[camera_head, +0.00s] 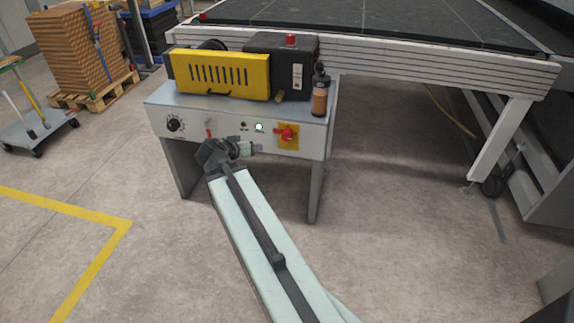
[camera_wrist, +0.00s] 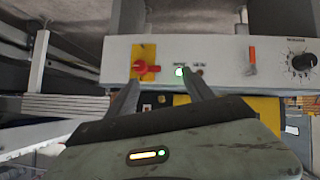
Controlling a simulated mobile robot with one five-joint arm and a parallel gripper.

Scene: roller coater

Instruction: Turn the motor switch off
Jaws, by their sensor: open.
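The control panel (camera_head: 190,128) is the light grey front of a metal cabinet. It carries a red rotary switch (camera_head: 287,133) on a yellow plate, a lit green lamp (camera_head: 259,127), a small orange-red lever (camera_head: 209,130) and a black dial (camera_head: 174,124). I cannot read which control is labelled motor. In the wrist view the order is reversed: red switch (camera_wrist: 143,68) left, green lamp (camera_wrist: 180,71) centre, lever (camera_wrist: 252,58) and dial (camera_wrist: 301,62) right. My gripper (camera_wrist: 162,82) is open and empty, facing the panel around the lamp, apart from the red switch's knob.
A yellow and black motor unit (camera_head: 220,73) and an orange-brown bottle (camera_head: 320,97) stand on the cabinet top. A large conveyor table (camera_head: 400,70) is behind. A pallet of cardboard (camera_head: 85,50) and a cart (camera_head: 35,130) are at left.

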